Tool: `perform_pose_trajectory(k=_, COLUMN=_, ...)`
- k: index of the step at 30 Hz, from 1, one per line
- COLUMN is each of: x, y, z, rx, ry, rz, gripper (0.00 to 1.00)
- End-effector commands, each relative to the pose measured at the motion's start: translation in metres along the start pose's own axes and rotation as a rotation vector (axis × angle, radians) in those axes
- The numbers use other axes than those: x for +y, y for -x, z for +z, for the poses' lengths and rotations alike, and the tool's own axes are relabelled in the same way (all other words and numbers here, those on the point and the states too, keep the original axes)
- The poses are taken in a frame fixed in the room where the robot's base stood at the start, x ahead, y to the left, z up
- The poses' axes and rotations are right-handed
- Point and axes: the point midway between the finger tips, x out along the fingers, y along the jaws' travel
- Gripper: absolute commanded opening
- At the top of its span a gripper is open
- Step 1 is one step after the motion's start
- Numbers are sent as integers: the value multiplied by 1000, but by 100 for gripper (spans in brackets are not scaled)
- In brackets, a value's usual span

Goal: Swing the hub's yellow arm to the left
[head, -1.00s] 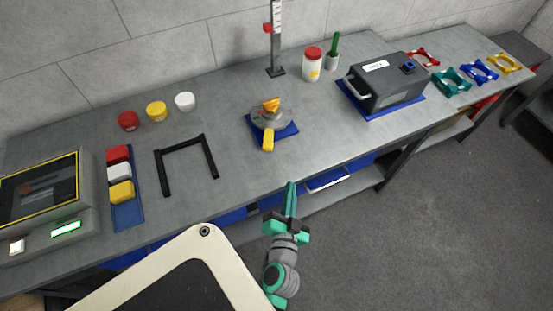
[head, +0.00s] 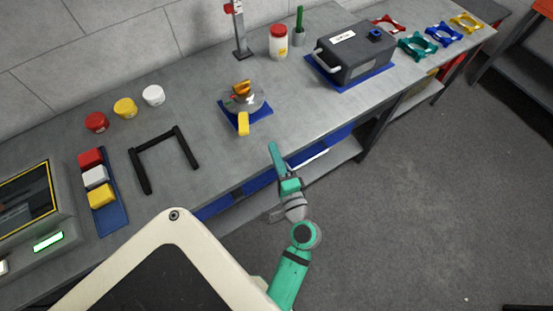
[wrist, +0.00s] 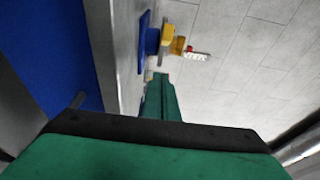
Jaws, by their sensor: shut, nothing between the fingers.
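The hub (head: 244,98) is a grey disc on a blue base plate (head: 262,117) on the bench, with an orange piece on top. Its yellow arm (head: 243,124) points toward the bench's front edge. My gripper (head: 272,147) is shut and empty, in front of the bench edge, to the right of the yellow arm and apart from it. In the wrist view the shut green fingers (wrist: 161,98) point toward the hub, where a yellow part (wrist: 167,36) and an orange part (wrist: 178,46) show beyond the fingertips.
A black U-shaped frame (head: 177,135) lies left of the hub. A dark grey box (head: 352,52) on a blue mat stands to the right. A red-lidded jar (head: 278,42) and a stand (head: 240,35) are behind. The bench between frame and hub is clear.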

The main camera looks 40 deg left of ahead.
Motion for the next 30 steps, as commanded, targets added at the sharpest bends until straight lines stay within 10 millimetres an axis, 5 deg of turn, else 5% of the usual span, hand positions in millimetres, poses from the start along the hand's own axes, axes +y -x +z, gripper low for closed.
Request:
perform_pose_trajectory(k=8, x=-1, y=-52, z=0, rx=-1, ry=1, rz=-2, gripper=0)
perform_pose_trajectory(k=16, x=0, y=-58, z=33, rx=-1, ry=0, rz=1, gripper=0)
perform_pose_trajectory(k=30, x=0, y=-59, z=39, rx=2, ry=1, rz=0, gripper=0)
